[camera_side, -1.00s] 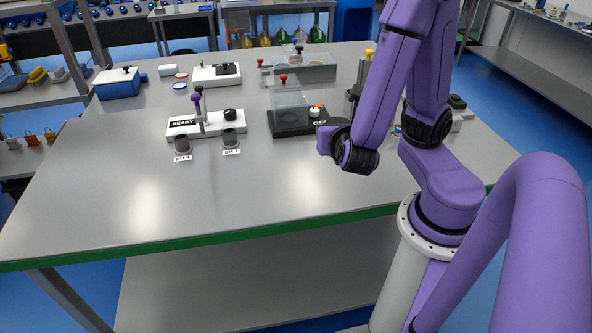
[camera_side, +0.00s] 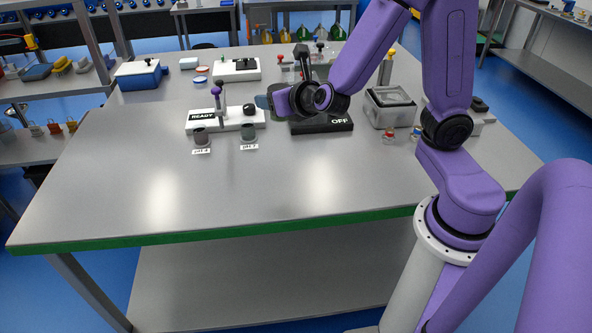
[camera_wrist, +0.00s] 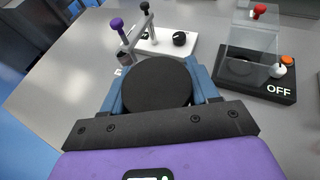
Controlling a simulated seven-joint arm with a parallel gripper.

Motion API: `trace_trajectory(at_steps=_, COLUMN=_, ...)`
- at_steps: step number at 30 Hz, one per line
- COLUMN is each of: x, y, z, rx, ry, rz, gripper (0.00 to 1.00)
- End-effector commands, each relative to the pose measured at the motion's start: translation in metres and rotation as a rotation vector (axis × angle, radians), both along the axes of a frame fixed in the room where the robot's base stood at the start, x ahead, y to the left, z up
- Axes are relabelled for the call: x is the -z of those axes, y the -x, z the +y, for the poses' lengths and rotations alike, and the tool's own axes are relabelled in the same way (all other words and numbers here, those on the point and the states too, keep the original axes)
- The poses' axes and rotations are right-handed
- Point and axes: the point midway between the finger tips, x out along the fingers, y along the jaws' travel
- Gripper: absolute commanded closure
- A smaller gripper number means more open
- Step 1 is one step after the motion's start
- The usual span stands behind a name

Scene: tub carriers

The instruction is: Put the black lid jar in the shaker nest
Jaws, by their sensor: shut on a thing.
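The black lid jar (camera_wrist: 155,90) shows in the wrist view as a round black top between my blue fingers. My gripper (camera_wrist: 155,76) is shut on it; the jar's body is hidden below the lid. The shaker (camera_side: 325,124) has a black base marked OFF, also at the right of the wrist view (camera_wrist: 282,91). There its clear cover (camera_wrist: 254,42) with a red knob stands over a dark round spot, apparently the nest (camera_wrist: 240,67).
A white probe stand marked READY (camera_side: 225,121) is left of the shaker, with two dark cups (camera_side: 200,136) (camera_side: 249,131) before it. A grey box (camera_side: 390,107) and small vials (camera_side: 389,137) are to the right. The front table is clear.

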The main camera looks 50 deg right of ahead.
Motion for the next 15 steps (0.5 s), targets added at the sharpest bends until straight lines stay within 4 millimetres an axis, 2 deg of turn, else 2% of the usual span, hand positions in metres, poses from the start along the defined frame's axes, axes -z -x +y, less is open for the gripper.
trace_trajectory(at_steps=5, x=0.007, y=0.016, z=-0.014, rx=0.109, ry=0.004, rz=0.001, gripper=0.74)
trace_trajectory(at_steps=15, x=0.022, y=0.091, z=-0.063, rx=0.513, ry=0.005, rz=0.001, gripper=0.74)
